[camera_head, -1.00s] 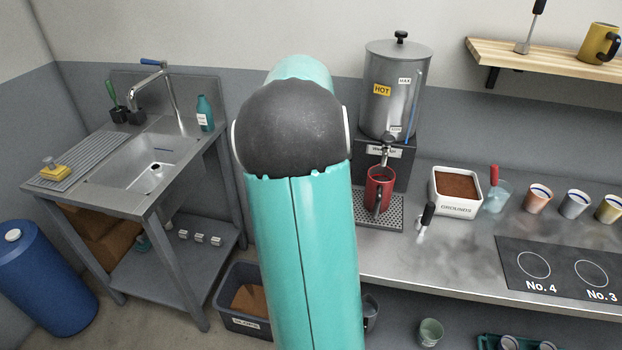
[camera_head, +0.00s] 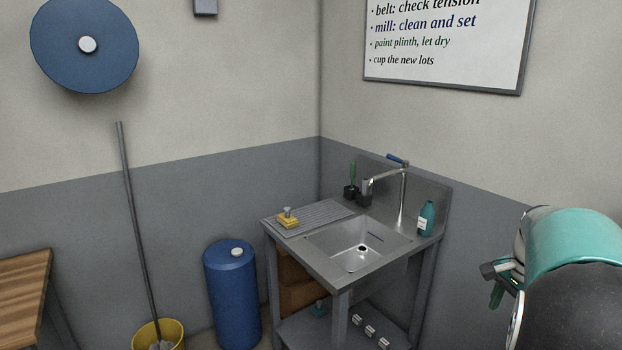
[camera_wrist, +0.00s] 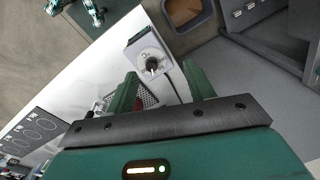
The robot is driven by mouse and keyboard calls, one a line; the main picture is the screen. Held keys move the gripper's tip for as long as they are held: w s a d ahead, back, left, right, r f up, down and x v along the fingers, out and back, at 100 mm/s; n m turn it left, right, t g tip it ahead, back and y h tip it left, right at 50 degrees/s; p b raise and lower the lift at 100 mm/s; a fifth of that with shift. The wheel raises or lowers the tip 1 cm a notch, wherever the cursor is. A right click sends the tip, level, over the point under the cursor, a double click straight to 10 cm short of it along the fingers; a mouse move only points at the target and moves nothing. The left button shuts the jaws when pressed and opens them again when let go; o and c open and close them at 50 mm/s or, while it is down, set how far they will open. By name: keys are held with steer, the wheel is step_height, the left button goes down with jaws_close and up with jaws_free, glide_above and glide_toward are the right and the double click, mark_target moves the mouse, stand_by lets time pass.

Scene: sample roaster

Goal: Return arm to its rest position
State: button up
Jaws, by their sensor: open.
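My gripper (camera_wrist: 162,84) is open in the wrist view, its two green fingers apart with nothing held between them. Behind the fingers are a grey box with a round dial (camera_wrist: 151,63) and part of a perforated tray. In the head view, only part of my teal and dark arm shows at the lower right edge. A small dark and green part sticks out at its left side; I cannot tell whether it is my gripper.
The sink bench (camera_head: 345,262) stands in the corner, left of my arm. A blue drum (camera_head: 232,295), yellow mop bucket (camera_head: 160,334) and wooden table (camera_head: 24,285) are further left. The wrist view shows a white surface (camera_wrist: 90,85), dark marked plate (camera_wrist: 35,133) and bin (camera_wrist: 186,14).

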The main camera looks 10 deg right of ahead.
steer(key=a+r+n+t, duration=0.1)
steer(key=a+r+n, duration=0.15)
steer(key=a, duration=0.45)
steer(key=a+r+n+t, duration=0.1)
steer(key=a+n, duration=0.2)
steer(key=a, duration=0.3)
steer(key=s+a+n+t, duration=0.1)
steer(key=s+a+n, duration=0.3)
steer(key=a, duration=0.7)
steer(key=s+a+n+t, duration=0.1)
steer(key=s+a+n, duration=0.4)
steer(key=a, duration=0.5)
steer(key=n, duration=0.2)
steer(key=shift+s+a+f+n+t, duration=0.2)
steer(key=shift+s+a+n+t, duration=0.1)
steer(key=shift+a+n+t, duration=0.1)
steer(key=c, duration=0.4)
steer(key=shift+o, duration=0.2)
steer(key=shift+d, duration=0.1)
steer(key=shift+d, duration=0.1)
